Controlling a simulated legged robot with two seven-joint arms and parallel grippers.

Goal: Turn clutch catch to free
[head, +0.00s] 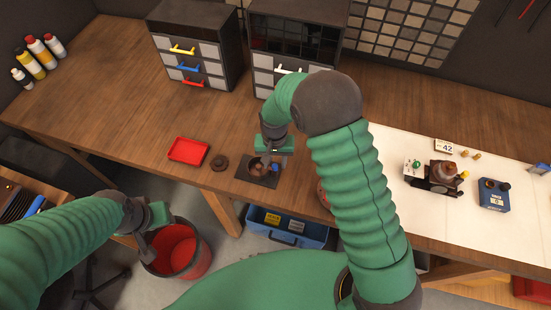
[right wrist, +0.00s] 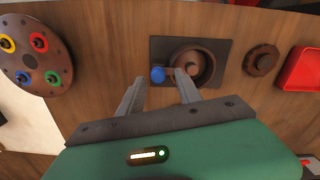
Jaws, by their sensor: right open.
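The clutch unit is a round brown part (right wrist: 194,66) on a dark square plate (right wrist: 220,47) on the wooden bench; the plate also shows in the head view (head: 246,172). A blue knob (right wrist: 158,75), which looks like the catch, sits at the brown part's left side in the right wrist view. My right gripper (right wrist: 160,77) is open over the unit, its fingertips on either side of the blue knob. I cannot tell whether they touch it. In the head view my right gripper (head: 273,160) partly hides the unit. My left gripper (head: 145,242) is by the red bucket, its jaws unclear.
A brown ring (head: 219,162) and a red tray (head: 188,151) lie left of the plate. A round disc with coloured rings (right wrist: 36,65) lies on its other side. A red bucket (head: 172,250) and a blue crate (head: 290,228) stand below the bench edge. Drawer cabinets (head: 198,50) stand behind.

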